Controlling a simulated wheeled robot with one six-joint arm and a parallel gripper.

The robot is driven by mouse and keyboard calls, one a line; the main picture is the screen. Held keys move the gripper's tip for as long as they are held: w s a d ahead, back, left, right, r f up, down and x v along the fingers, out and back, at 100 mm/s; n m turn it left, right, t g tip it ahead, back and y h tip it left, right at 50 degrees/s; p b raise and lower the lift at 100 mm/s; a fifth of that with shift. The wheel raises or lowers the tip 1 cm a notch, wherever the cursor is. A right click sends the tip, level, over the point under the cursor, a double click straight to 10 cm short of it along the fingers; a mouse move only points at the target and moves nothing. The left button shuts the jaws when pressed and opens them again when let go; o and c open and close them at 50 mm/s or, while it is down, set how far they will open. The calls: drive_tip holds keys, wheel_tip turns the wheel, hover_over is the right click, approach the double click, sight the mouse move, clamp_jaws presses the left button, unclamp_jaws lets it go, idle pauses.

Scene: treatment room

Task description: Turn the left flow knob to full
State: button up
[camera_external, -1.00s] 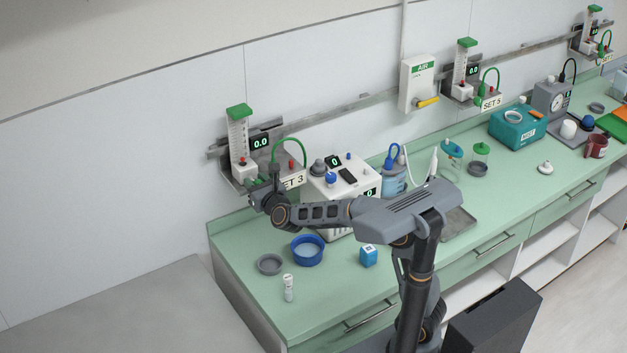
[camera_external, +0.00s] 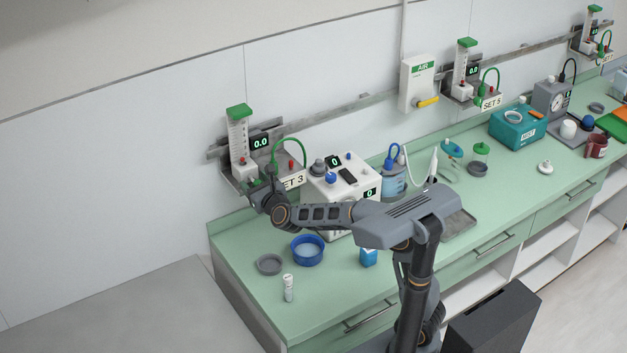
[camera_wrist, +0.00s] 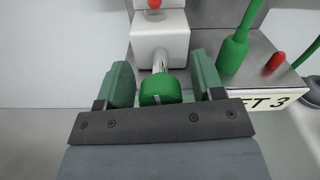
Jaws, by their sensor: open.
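The left flowmeter, by the SET 3 label, hangs on the wall rail with a clear tube (camera_external: 238,135), a green top and a white block (camera_wrist: 160,38). Its green knob (camera_wrist: 160,90), with a pale mark on its rim, sticks out from the block on a metal stem in the wrist view. My gripper (camera_wrist: 164,80) is open, with one green-padded finger on each side of the knob. A gap shows on both sides of the knob. In the external view my gripper (camera_external: 251,185) is at the flowmeter's front, and the knob is hard to make out. The display (camera_external: 261,143) reads 0.0.
A green hose fitting (camera_wrist: 233,52) and a red peg (camera_wrist: 275,63) stand close to the right of my gripper. A blue ring (camera_external: 307,250), a grey ring (camera_external: 269,264) and a small bottle (camera_external: 288,288) are below.

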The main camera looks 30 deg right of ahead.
drive_tip(key=s+b, duration=0.2)
drive_tip(key=s, duration=1.2)
drive_tip(key=shift+w, duration=0.1)
drive_tip(key=shift+m, duration=0.8)
drive_tip(key=w+p, duration=1.2)
drive_tip(key=shift+f, duration=0.1)
drive_tip(key=shift+c, duration=0.3)
